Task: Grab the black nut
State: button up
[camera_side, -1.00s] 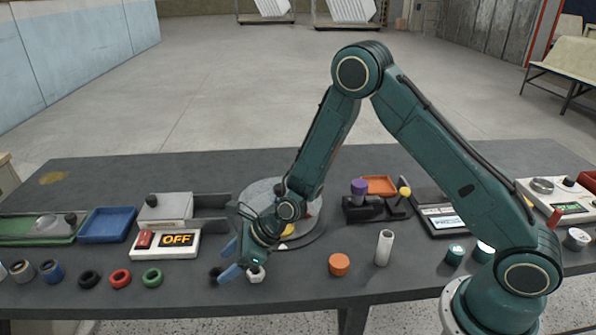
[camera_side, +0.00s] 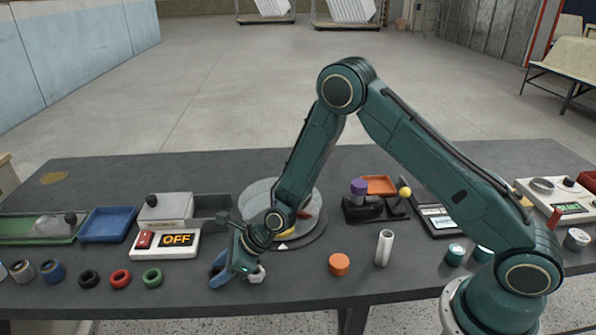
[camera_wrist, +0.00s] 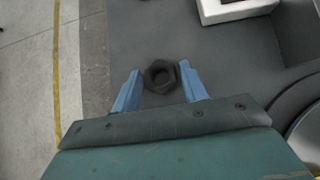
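The black nut (camera_wrist: 161,76) is a dark hexagonal ring lying flat on the grey table. In the wrist view it sits between the two blue fingers of my gripper (camera_wrist: 160,72), near their tips. A gap shows on each side, so the fingers are open and not clamped on it. In the side view my gripper (camera_side: 222,273) is low over the front of the table, and its fingers mostly hide the black nut. A white nut (camera_side: 257,274) lies just right of the fingers.
Black, red and green rings (camera_side: 120,278) lie left of my gripper. A control box with an OFF display (camera_side: 165,245) stands behind. An orange cap (camera_side: 339,264) and a white tube (camera_side: 384,248) are to the right. The table's front edge is close.

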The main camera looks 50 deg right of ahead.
jog(key=c, duration=0.6)
jog(key=shift+r, duration=0.2)
notch_tip(320, 180, up, 20)
jog(key=shift+f, duration=0.15)
dwell(0.4)
dwell(0.5)
